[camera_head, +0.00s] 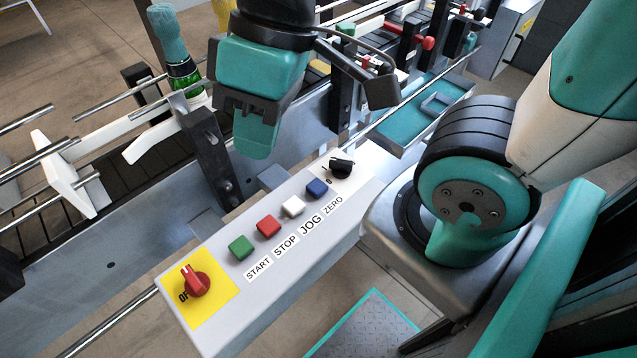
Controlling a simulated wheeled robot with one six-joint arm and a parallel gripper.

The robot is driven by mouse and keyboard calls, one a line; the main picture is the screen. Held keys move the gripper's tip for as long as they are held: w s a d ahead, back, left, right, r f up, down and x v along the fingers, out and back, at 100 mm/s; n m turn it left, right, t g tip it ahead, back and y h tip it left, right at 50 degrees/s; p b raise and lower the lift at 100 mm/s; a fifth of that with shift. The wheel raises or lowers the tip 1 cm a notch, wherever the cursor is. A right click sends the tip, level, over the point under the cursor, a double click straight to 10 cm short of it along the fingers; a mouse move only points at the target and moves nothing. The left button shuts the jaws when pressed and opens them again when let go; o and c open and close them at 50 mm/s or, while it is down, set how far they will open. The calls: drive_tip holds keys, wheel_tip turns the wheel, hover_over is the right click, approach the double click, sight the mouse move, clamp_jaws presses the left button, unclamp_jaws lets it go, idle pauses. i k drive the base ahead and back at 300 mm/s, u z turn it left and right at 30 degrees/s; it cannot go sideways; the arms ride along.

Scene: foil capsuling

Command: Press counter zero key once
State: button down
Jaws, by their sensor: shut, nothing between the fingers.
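The blue square key (317,187) sits in the row on the light grey control panel (222,302), above the printed label ZERO (333,205). My gripper (254,150) points down, shut and empty, above and to the left of the keys in the picture. It appears apart from the blue key; its exact height over the panel is hard to tell. The blue key is in full view.
Beside the blue key are a white JOG key (293,206), a red STOP key (268,226), a green START key (241,248), and a black knob (342,167). A red rotary switch (196,282) is at the near end. A dark post (207,160) and conveyor rails stand left.

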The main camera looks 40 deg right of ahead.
sight(317, 188)
drive_tip(key=u, duration=0.7)
drive_tip(key=k, duration=0.9)
drive_tip(key=u, duration=0.4)
